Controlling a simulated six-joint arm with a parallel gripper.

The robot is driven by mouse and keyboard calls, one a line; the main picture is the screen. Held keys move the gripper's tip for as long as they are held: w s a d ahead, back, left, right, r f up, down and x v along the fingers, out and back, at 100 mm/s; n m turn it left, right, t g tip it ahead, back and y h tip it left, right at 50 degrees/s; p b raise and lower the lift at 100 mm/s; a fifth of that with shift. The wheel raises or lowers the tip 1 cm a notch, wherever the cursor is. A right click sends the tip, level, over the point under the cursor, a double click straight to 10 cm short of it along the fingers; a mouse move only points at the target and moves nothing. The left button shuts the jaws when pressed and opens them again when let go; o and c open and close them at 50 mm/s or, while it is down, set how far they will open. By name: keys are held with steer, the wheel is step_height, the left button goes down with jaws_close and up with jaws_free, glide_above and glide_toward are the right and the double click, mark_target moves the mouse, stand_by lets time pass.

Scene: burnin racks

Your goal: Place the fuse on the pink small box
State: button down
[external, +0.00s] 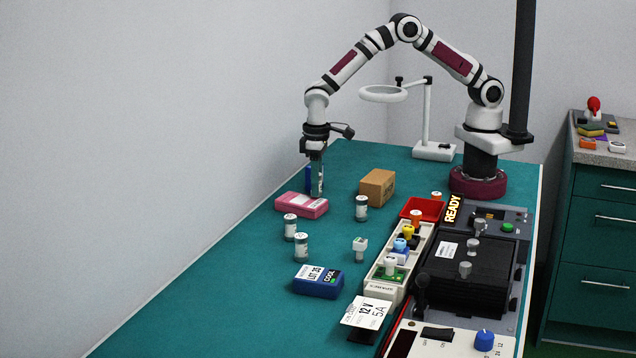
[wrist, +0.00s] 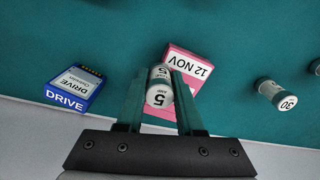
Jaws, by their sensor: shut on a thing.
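My gripper (wrist: 158,88) is shut on a glass-bodied fuse (wrist: 158,97) with pale end caps, one marked 5. The fuse is upright in the external view (external: 317,186), where my gripper (external: 317,178) points down. The small pink box (external: 302,206) lies flat on the green bench, with a white label. In the wrist view the pink box (wrist: 183,56) shows behind the fuse and fingers, its label reading 12 NOV. The fuse's lower end appears close to the box's far edge; I cannot tell whether they touch.
A blue DRIVE box (wrist: 74,88) stands near the pink box. Similar fuses (external: 290,225) (external: 301,246) (external: 361,207) stand nearby. A cardboard box (external: 377,188) is to the right. A blue box (external: 318,281) lies nearer the camera. The bench's left front is clear.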

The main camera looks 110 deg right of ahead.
steer(key=shift+f, duration=0.15)
steer(key=c, duration=0.5)
jaws_free()
steer(key=shift+c, duration=0.2)
